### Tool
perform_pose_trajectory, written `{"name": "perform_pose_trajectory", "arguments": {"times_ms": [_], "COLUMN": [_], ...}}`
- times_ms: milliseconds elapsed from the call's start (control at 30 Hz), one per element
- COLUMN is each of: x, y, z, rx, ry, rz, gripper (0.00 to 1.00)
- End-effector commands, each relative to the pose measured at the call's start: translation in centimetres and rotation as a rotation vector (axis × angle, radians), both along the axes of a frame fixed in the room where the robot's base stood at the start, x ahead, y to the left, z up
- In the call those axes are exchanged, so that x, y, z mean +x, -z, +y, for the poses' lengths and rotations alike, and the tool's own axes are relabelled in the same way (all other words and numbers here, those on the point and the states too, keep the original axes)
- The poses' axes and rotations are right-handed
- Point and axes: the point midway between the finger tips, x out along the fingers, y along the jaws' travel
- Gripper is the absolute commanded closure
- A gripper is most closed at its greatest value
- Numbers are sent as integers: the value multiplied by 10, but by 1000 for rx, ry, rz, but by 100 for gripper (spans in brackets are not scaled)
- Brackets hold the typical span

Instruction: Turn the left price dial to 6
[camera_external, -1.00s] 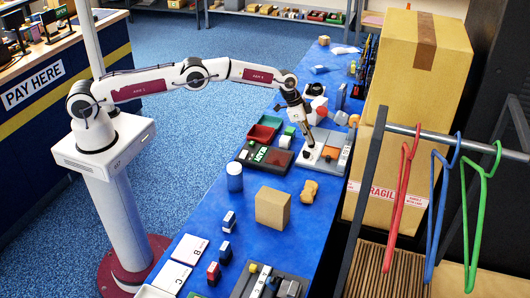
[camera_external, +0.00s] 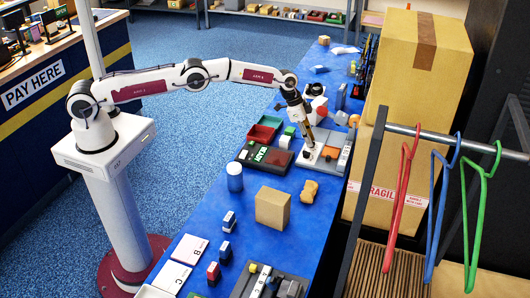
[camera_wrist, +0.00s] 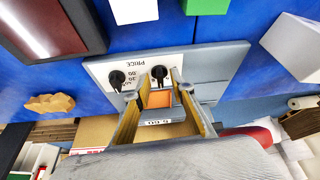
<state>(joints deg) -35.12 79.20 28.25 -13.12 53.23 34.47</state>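The grey price panel (camera_wrist: 222,62) has a white plate printed PRICE, which appears upside down in the wrist view. Two black dials sit on it. The left price dial (camera_wrist: 159,72) is on the right in this inverted picture, and the other dial (camera_wrist: 117,78) is on the left with small numbers beside it. My gripper (camera_wrist: 159,78) is open, with one finger on each side of the left dial and gaps between. The left dial's numbers are mostly hidden. In the external view my gripper (camera_external: 307,146) points down at the panel (camera_external: 325,157).
An orange block or patch (camera_wrist: 159,98) shows between my fingers on the panel. A tan sponge-like piece (camera_external: 309,191) and a cardboard box (camera_external: 272,208) stand on the blue table (camera_external: 205,222).

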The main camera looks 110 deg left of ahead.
Motion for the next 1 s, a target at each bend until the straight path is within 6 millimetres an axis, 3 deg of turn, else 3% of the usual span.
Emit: {"name": "perform_pose_trajectory", "arguments": {"times_ms": [533,1000], "x": [-7,-21], "y": [-17,-53], "z": [0,-2], "rx": [0,0], "ry": [-1,0], "rz": [0,-1], "gripper": [76,76]}}
